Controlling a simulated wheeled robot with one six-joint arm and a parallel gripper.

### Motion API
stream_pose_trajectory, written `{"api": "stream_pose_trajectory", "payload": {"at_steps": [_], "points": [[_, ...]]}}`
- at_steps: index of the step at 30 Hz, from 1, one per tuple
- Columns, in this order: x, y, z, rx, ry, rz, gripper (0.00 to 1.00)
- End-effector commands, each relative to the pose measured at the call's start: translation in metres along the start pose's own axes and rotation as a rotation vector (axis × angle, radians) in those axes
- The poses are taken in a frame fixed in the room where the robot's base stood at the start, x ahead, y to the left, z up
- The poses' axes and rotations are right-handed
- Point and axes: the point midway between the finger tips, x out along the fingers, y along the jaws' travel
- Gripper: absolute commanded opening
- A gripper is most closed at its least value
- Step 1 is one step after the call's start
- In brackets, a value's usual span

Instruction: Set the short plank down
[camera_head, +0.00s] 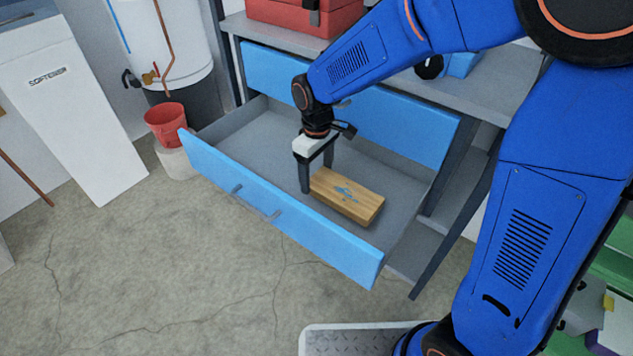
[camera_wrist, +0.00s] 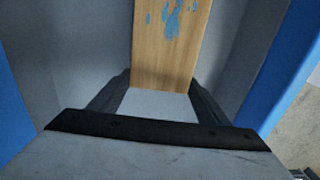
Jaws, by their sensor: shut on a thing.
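The short plank (camera_head: 346,198) is light wood with blue paint marks. It is inside the open lower drawer (camera_head: 232,134), over its grey floor. My gripper (camera_head: 317,178) is at the plank's left end, pointing down, and is shut on it. In the wrist view the plank (camera_wrist: 168,45) runs up from between the two dark fingers of my gripper (camera_wrist: 160,84). Whether the plank's underside touches the drawer floor, I cannot tell.
The drawer's blue front (camera_head: 280,212) with its handle stands out over the concrete floor. A closed blue drawer front (camera_head: 400,118) is behind. A red toolbox (camera_head: 305,14) is on the bench top. A red bucket (camera_head: 166,124) stands left. The drawer's left part is bare.

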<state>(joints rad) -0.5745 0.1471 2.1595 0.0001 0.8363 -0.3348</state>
Motion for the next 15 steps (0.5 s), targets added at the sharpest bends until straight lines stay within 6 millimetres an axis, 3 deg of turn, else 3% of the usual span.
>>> {"api": "stream_pose_trajectory", "payload": {"at_steps": [9, 15], "points": [[0.034, 0.0, 0.001, 0.0, -0.003, -0.001, 0.4], [0.037, 0.0, 0.0, 0.0, 0.0, 0.0, 0.4]]}}
